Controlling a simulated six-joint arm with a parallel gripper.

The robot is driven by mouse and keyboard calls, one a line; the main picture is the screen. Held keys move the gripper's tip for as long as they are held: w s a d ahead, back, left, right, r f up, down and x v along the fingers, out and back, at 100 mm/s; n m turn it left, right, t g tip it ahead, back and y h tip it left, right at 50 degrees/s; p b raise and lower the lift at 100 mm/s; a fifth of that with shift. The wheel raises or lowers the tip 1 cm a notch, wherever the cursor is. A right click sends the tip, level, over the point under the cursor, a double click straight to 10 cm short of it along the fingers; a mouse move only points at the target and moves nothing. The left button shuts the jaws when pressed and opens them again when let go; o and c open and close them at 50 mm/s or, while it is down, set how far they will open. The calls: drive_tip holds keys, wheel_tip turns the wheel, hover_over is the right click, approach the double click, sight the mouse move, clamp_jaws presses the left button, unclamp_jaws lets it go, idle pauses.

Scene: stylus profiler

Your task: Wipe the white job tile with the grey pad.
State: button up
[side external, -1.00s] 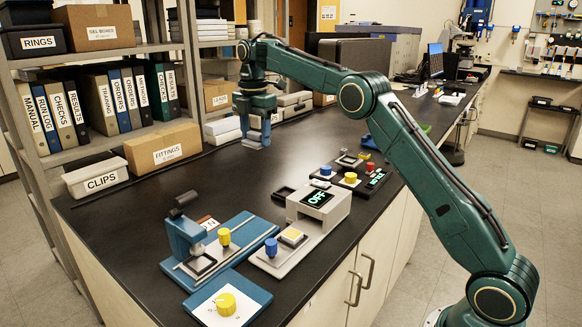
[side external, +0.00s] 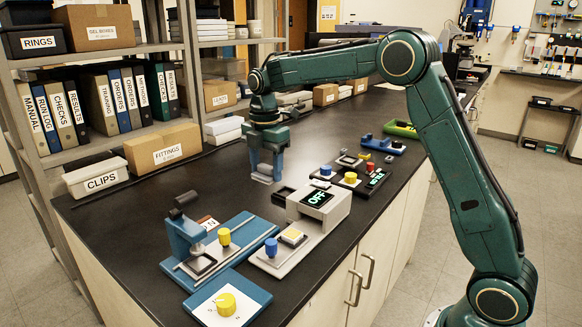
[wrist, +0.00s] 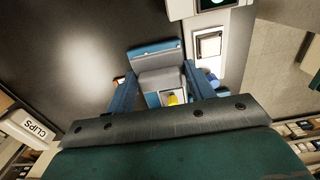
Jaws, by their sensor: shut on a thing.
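My gripper (side external: 266,160) is shut on the grey pad (side external: 262,179) and points down over the black bench, behind the instruments. In the wrist view the grey pad (wrist: 158,78) sits between the two blue fingers (wrist: 160,90). A pale square (side external: 203,265) lies in a dark frame on the blue stand (side external: 184,236), under its upright. Another pale, yellowish square (side external: 292,236) is on the grey unit to its right. I cannot tell for sure which is the white job tile. The pad is apart from both squares.
A blue block with a yellow dial (side external: 226,304) is at the front. Shelves with a CLIPS bin (side external: 96,178) stand left.

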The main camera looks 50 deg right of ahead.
hover_over(296, 236)
drive_tip(key=w, duration=0.1)
wheel_tip(296, 236, down, 5)
drive_tip(key=shift+f, duration=0.1)
drive_tip(key=shift+f, duration=0.1)
drive_tip(key=shift+f, duration=1.8)
drive_tip(key=shift+f, duration=0.6)
drive_tip(key=shift+s+f, duration=0.1)
drive_tip(key=shift+s, duration=0.1)
idle(1.2)
drive_tip(key=shift+s, duration=0.35)
drive_tip(key=shift+s, duration=0.1)
idle(0.4)
